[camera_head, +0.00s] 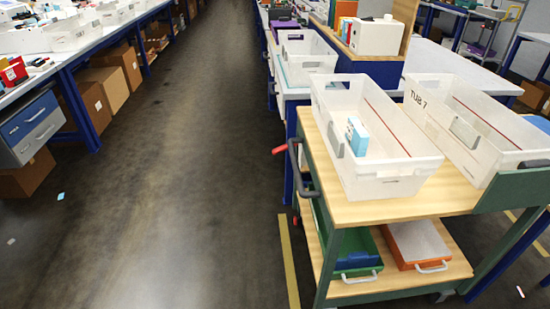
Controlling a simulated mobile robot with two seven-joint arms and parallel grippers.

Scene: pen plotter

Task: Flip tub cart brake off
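The tub cart (395,208) stands at the right, with a wooden top, a lower wooden shelf and green metal legs. A dark push handle (293,165) is at its left end. A small lever with a red tip (280,150) sticks out to the left near the top of this handle; it may be the brake lever. A smaller red part (296,221) shows lower on the same end. I cannot tell from this view whether the brake is on. Neither of my grippers is in view.
Two white tubs (372,178) (480,165) stand on the cart top; one holds a light-blue box (357,136). Green-blue and orange trays sit on the lower shelf. Benches (88,72) line the left. The aisle floor (180,200) is mostly clear, with small scraps at left.

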